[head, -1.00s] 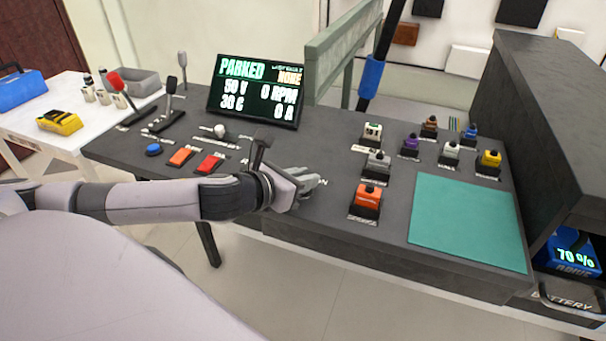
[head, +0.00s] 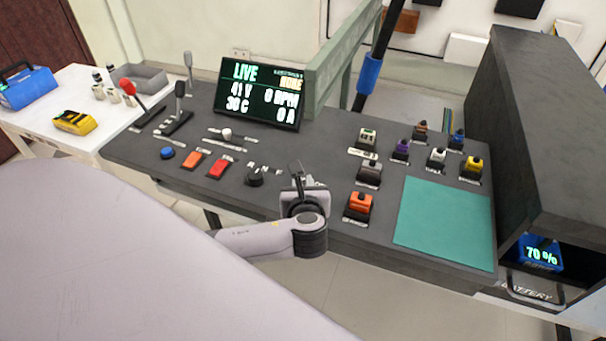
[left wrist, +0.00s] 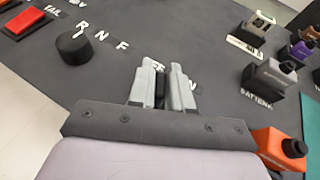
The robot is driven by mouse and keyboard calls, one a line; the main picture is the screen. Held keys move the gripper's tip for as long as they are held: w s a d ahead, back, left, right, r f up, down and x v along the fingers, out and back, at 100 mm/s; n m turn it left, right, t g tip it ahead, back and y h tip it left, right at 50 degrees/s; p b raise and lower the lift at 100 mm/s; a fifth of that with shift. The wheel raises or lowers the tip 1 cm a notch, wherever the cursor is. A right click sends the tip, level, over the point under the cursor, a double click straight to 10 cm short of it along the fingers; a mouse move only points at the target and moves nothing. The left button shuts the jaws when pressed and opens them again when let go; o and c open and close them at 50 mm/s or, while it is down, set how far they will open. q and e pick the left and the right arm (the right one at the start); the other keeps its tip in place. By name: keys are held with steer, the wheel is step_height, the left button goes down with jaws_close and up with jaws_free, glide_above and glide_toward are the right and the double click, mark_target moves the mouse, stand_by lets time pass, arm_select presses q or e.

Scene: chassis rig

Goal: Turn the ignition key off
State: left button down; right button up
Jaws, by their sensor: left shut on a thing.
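My left gripper (head: 314,182) is low over the front of the dark console (head: 318,150), right of the black selector knob (head: 255,176). In the left wrist view its two grey fingers (left wrist: 163,84) are shut on a narrow dark piece, which I take to be the ignition key (left wrist: 160,88). The key's base and turn angle are mostly hidden by the fingers and wrist. White lettering beside the fingers is partly covered. The display (head: 258,94) reads LIVE. My right gripper is not in view.
Red (head: 219,168) and orange (head: 193,160) buttons lie left of the knob. An orange plug block (head: 358,206) and a grey one (head: 369,172) stand close right of the gripper. A bare teal mat (head: 445,225) lies farther right.

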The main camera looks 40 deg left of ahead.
arm_select(q)
steer(key=shift+r+n+g+y+p, duration=0.1)
steer(key=shift+n+g+y+p, duration=0.3)
steer(key=shift+n+y, duration=0.1)
steer(key=c, duration=1.1)
jaws_free()
steer(key=shift+c, duration=0.2)
steer(key=v, duration=0.7)
steer(key=shift+d, duration=0.1)
